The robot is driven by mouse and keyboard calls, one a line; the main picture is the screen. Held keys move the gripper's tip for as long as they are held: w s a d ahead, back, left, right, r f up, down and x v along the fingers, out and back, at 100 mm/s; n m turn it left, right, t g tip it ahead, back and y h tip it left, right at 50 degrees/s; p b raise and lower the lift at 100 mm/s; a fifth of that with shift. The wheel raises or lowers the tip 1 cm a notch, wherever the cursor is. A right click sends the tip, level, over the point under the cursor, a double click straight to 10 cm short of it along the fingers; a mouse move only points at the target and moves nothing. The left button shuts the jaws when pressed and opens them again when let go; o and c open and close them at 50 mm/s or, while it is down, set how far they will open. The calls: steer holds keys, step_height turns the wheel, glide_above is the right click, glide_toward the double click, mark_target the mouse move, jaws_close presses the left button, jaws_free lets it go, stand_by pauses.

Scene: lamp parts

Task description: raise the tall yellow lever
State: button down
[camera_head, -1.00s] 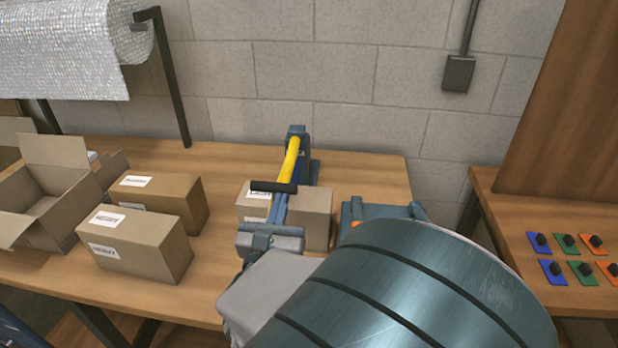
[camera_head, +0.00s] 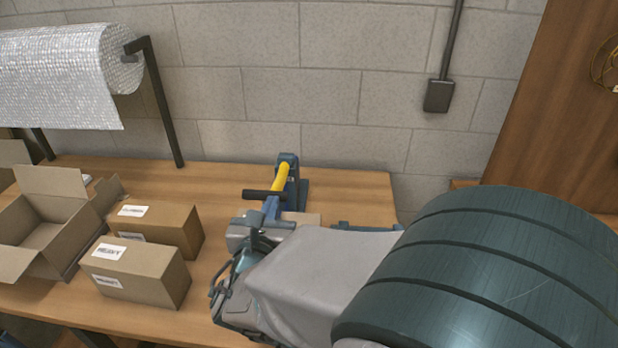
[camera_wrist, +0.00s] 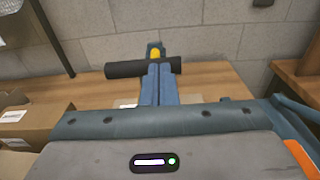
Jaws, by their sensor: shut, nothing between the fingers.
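The yellow lever (camera_head: 283,173) runs from a dark blue stand (camera_head: 288,160) at the back of the bench toward me. It ends in a black crossbar handle (camera_head: 262,194). My gripper (camera_head: 273,203) is shut and empty, its blue fingers reaching up to the handle. In the wrist view my gripper's fingers (camera_wrist: 160,72) lie together and overlap the black handle (camera_wrist: 122,69). A small piece of the yellow lever (camera_wrist: 155,53) shows past it. I cannot tell whether the fingertips touch the handle. Much of the lever is hidden behind handle and fingers.
Two closed cartons (camera_head: 140,275) (camera_head: 165,222) and an open carton (camera_head: 45,235) stand on the bench (camera_head: 225,178) to the left. A roll of bubble wrap (camera_head: 60,75) hangs at the back left. A block wall is behind.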

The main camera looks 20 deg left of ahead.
steer(key=w+a+r+p, duration=0.1)
steer(key=w+r+p, duration=0.1)
steer(key=r, duration=0.4)
steer(key=w+a+r+p, duration=0.1)
steer(key=w+r+p, duration=0.1)
steer(key=w+r, duration=0.3)
steer(key=shift+w+r, duration=0.15)
steer(key=shift+r, duration=0.35)
